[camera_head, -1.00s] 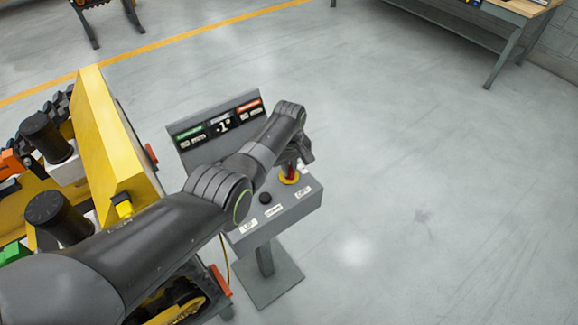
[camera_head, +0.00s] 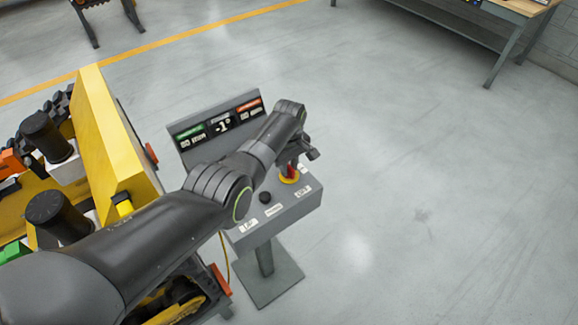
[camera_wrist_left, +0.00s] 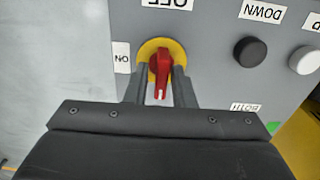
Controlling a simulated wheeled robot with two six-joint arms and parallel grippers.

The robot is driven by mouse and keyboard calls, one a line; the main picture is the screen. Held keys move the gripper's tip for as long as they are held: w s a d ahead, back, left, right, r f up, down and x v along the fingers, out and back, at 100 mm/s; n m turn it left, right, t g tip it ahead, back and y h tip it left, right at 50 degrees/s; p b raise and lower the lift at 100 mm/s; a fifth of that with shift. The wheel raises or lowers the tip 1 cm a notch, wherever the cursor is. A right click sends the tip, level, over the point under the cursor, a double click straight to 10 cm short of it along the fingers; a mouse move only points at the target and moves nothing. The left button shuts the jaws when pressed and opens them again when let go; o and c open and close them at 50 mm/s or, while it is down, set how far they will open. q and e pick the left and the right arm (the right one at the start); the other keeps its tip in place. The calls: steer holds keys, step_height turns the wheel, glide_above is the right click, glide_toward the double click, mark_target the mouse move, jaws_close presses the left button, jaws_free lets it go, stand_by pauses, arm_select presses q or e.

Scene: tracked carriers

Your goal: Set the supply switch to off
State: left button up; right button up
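The supply switch is a red handle on a yellow disc (camera_wrist_left: 160,72) on a grey control box; the disc also shows in the head view (camera_head: 289,179). The handle's white-marked end faces my gripper's palm. An upside-down ON label (camera_wrist_left: 122,58) is left of the disc and an OFF label (camera_wrist_left: 166,3) is above it, partly cut off. My left gripper (camera_wrist_left: 162,74) has one finger on each side of the handle, with narrow gaps showing, so it looks open around it. In the head view, my left gripper (camera_head: 302,158) is over the box's far end, partly hidden by its wrist. My right gripper is out of view.
The control box (camera_head: 285,211) stands on a post with a sign panel (camera_head: 197,145) behind it. A black DOWN button (camera_wrist_left: 250,53) and a white button (camera_wrist_left: 305,60) are right of the switch. A yellow machine (camera_head: 118,140) stands close at left. Floor at right is clear.

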mark_target(289, 166)
arm_select(q)
steer(key=shift+o, duration=0.8)
steer(key=shift+s+f, duration=0.1)
steer(key=shift+r, duration=0.45)
step_height(289, 166, up, 5)
steer(key=shift+f+p, duration=0.1)
steer(key=shift+p, duration=0.5)
step_height(289, 166, up, 12)
steer(key=b, duration=0.2)
steer(key=shift+f, duration=0.15)
